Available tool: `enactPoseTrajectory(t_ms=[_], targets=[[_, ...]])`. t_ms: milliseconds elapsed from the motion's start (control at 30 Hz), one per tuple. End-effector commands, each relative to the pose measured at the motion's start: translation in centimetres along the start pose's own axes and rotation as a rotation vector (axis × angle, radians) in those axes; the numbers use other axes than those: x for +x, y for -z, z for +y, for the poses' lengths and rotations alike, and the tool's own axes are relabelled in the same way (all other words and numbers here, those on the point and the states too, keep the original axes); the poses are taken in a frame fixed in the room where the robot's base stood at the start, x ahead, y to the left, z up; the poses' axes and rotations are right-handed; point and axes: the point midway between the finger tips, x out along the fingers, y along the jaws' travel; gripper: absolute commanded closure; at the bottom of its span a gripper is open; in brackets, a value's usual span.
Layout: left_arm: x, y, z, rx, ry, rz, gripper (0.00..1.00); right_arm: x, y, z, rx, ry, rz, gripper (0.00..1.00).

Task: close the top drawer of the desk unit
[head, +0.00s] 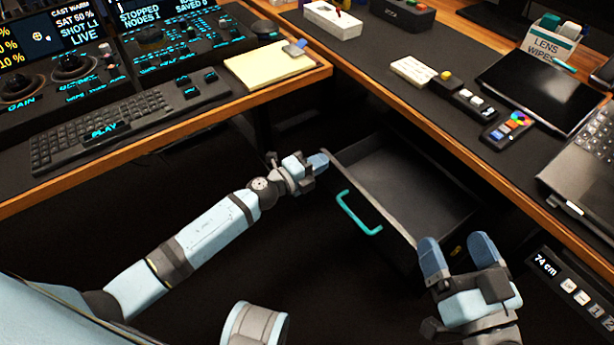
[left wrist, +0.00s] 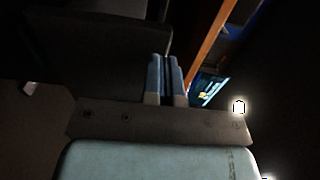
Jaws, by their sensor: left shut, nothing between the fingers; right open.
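The top drawer (head: 412,192) of the desk unit is pulled out and looks empty. Its front carries a teal handle (head: 358,213) that faces left. My left gripper (head: 318,161) is shut and empty, beside the far end of the drawer front; whether it touches the drawer I cannot tell. Its closed fingers also show in the left wrist view (left wrist: 166,75), where the surroundings are dark. My right gripper (head: 458,245) is open and empty near the drawer's near corner, with its fingers pointing up in the picture.
The right desk (head: 420,105) overhangs the drawer and bears a black tablet (head: 535,88), a laptop (head: 590,160) and small devices. The left desk holds a keyboard (head: 125,115), a yellow notepad (head: 268,66) and consoles. A height panel (head: 570,285) sits at the right desk's edge. Dark floor lies left of the drawer.

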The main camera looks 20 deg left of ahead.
Motion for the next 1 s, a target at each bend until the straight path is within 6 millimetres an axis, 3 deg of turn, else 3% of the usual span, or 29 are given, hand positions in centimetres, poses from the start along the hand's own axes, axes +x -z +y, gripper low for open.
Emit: enactPoseTrajectory(t_ms=[267,600,800,1000], targets=[[5.9,-0.6,-0.2,0.000,0.002,0.001,1.00,-0.1,0.3,0.0,-0.001,-0.001,0.015,0.16],[14.2,-0.6,0.2,0.000,0.001,0.000,1.00,0.1,-1.9,0.1,0.018,-0.003,-0.042,0.16],[17.3,-0.6,0.2,0.000,0.000,0.000,1.00,0.1,-3.1,0.3,0.017,0.005,-0.087,0.16],[18.9,-0.6,0.1,0.001,0.000,0.000,1.00,-0.1,-3.9,0.5,0.003,0.012,-0.123,0.16]])
